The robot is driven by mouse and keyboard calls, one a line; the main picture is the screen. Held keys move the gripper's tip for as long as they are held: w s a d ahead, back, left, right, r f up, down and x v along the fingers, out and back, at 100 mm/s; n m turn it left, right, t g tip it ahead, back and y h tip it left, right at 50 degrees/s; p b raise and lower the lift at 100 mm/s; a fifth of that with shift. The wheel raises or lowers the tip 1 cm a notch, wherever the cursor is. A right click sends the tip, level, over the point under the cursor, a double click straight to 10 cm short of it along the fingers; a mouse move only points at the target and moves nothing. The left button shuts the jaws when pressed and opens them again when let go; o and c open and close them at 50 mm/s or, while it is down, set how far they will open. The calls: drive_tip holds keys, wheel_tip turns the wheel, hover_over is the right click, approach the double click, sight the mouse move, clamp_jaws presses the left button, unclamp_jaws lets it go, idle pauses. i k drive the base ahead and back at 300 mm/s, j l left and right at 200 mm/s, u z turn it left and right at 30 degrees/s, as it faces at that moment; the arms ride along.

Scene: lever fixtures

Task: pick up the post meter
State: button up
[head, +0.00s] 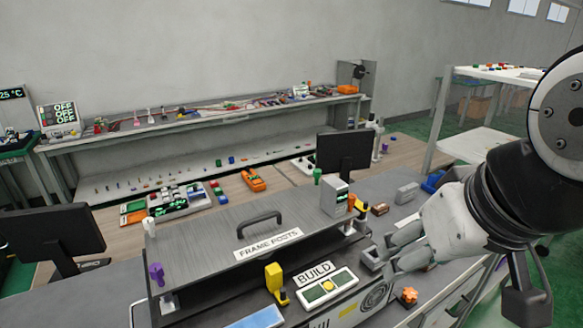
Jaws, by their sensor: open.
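No label reading post meter is legible. A small upright grey box with a dark display (335,197) looks most like it; it stands at the right end of the grey FRAME POSTS panel (205,250). My gripper (392,250) is at the right, in front of and to the right of that box, apart from it. Its pale fingers point left over the bench, and nothing shows between them. A small grey block (371,258) is close by the fingertips; I cannot tell whether they touch.
A BUILD sign (314,273) and a white button panel (327,287) lie in front. A dark monitor (343,151) stands behind. An orange part (409,296) lies near my gripper.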

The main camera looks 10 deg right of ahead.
sight(333, 199)
drive_tip(key=i+l+u, duration=0.25)
drive_tip(key=l, duration=0.2)
drive_tip(key=l+u, duration=0.25)
drive_tip(key=l, duration=0.15)
drive_tip(key=l+u, duration=0.3)
drive_tip(key=l, duration=0.15)
